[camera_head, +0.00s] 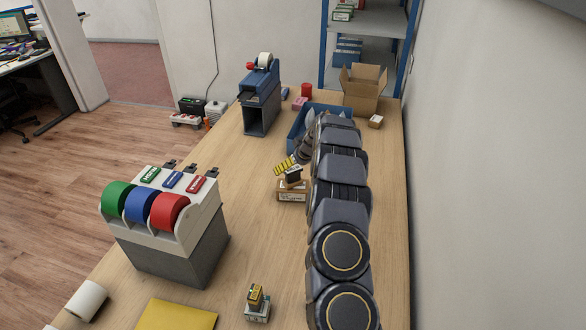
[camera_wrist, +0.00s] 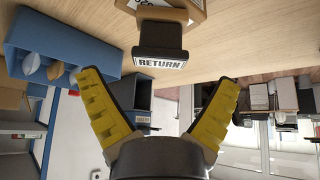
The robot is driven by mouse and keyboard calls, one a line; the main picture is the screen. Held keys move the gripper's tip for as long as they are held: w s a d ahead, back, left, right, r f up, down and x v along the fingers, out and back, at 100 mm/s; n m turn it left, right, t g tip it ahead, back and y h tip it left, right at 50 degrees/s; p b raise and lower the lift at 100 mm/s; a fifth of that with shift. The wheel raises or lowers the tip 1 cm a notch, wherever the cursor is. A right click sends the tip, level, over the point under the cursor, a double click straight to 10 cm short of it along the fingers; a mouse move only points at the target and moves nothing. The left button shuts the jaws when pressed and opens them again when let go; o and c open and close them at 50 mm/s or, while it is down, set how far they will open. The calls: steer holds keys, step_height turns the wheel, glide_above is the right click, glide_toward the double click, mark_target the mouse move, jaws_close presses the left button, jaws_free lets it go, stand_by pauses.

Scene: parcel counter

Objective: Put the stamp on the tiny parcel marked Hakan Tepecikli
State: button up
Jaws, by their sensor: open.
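A black stamp (camera_head: 293,174) with a white RETURN label stands on a small brown cardboard parcel (camera_head: 291,192) mid-counter. In the wrist view the stamp (camera_wrist: 160,46) and the parcel (camera_wrist: 190,12) are at top centre. My gripper (camera_head: 286,165) has yellow fingers. It is open and empty, with the stamp ahead of its fingertips (camera_wrist: 158,80) and apart from them in the wrist view. A yellow-and-black stamp-like object (camera_head: 256,294) sits on a small white parcel (camera_head: 257,312) near the front. Another small brown parcel (camera_head: 376,121) lies at the far right. No parcel name is readable.
A blue bin (camera_head: 297,128) with pale items stands beyond my gripper, partly behind my arm. An open cardboard box (camera_head: 362,90) and a blue-grey device (camera_head: 260,98) stand at the back. A tape dispenser (camera_head: 180,250) and a yellow envelope (camera_head: 176,314) are at front left.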

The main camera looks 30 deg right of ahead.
steer(key=v, duration=0.9)
steer(key=s+a+r+n+g+y, duration=0.1)
steer(key=s+a+r, duration=0.4)
steer(key=a, duration=0.5)
steer(key=s+a+r+n+g+y, duration=0.15)
steer(key=s+a+r, duration=0.25)
steer(key=a, duration=0.5)
steer(key=s+a+r+m+g+h, duration=0.1)
steer(key=s+a+g, duration=0.1)
steer(key=s, duration=1.4)
steer(key=s+a+r+m+g+h, duration=0.1)
steer(key=s+a+g, duration=0.2)
steer(key=s, duration=1.3)
steer(key=a, duration=0.2)
steer(key=shift+s+a+g, duration=0.25)
steer(key=shift+a+g, duration=0.1)
